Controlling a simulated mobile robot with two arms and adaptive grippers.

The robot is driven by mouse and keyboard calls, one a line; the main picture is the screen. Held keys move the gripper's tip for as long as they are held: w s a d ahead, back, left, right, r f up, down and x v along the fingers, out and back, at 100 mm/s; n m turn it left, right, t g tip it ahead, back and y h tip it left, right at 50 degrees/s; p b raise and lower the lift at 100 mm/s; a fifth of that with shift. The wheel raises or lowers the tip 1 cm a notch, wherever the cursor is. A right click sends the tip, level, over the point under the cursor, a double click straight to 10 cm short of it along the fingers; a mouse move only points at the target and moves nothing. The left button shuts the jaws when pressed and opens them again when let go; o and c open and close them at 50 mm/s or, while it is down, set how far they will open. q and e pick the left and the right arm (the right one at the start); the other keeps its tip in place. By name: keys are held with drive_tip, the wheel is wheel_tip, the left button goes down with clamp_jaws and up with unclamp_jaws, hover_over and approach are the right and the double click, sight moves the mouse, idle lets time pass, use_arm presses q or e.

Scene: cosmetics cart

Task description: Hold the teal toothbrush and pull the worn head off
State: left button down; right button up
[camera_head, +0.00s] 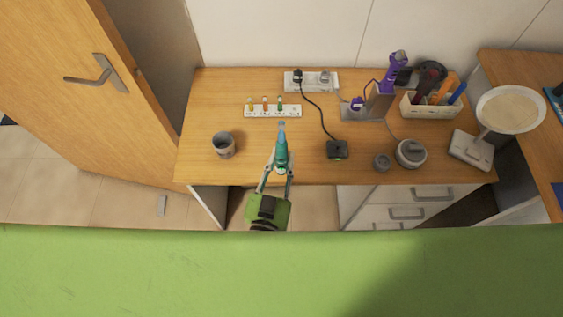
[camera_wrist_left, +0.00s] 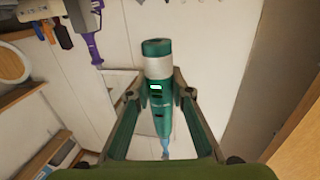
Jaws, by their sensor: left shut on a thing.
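The teal toothbrush (camera_head: 281,150) is held over the front part of the wooden table, with its light blue head (camera_head: 281,128) pointing away from me. My left gripper (camera_head: 278,168) is shut on the handle near its base. In the left wrist view, the toothbrush (camera_wrist_left: 161,108) stands between the two fingers (camera_wrist_left: 156,97), with a dark green end and a white band at the top. The light blue head (camera_wrist_left: 165,148) is on at the far end there. Bristle detail is too small to tell. My right gripper is not in view.
A white holder (camera_head: 273,114) with yellow, orange and green pieces stands behind the toothbrush. A grey cup (camera_head: 223,146) is left; a black corded block (camera_head: 338,149) is right. Farther right are a purple device (camera_head: 397,66), grey jar (camera_head: 411,153), organizer (camera_head: 424,110) and round mirror (camera_head: 511,110).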

use_arm(q)
drive_tip(key=w+f+b, duration=0.4)
drive_tip(key=w+f, duration=0.1)
drive_tip(key=w+f+b, duration=0.4)
drive_tip(key=w, duration=0.1)
drive_tip(key=shift+w+f+b, duration=0.35)
drive_tip(key=shift+f+b, duration=0.05)
drive_tip(key=shift+w+f+b, duration=0.6)
drive_tip(key=shift+w+b, duration=0.05)
drive_tip(key=shift+w, duration=0.2)
drive_tip(key=shift+f, duration=0.25)
